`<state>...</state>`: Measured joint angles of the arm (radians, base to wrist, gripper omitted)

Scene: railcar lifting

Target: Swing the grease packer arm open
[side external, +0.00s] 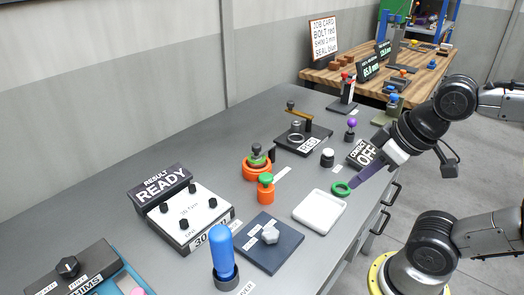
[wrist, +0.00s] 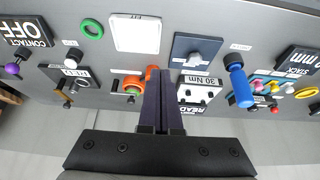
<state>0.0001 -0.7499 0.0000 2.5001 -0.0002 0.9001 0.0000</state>
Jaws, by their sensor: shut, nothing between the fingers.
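A dark plate (side external: 303,139) with a brass-coloured arm (side external: 299,114) on a post and a ring beneath it stands at the back middle of the grey bench; I take it to be the grease packer. The brass arm has a dark knob at its left end. In the wrist view the same plate (wrist: 66,76) is at the left, partly blurred by its small size. My gripper (side external: 358,181) is above the front right of the bench, well apart from the plate. Its purple fingers (wrist: 162,72) are together in the wrist view, with nothing between them.
A white tray (side external: 319,212) and a green ring (side external: 341,188) lie near my gripper. An orange fixture (side external: 257,167), a white round knob (side external: 327,158), a purple-topped post (side external: 351,126) and a contact OFF sign (side external: 364,153) stand nearby. A blue-handled driver (side external: 222,252) stands in front.

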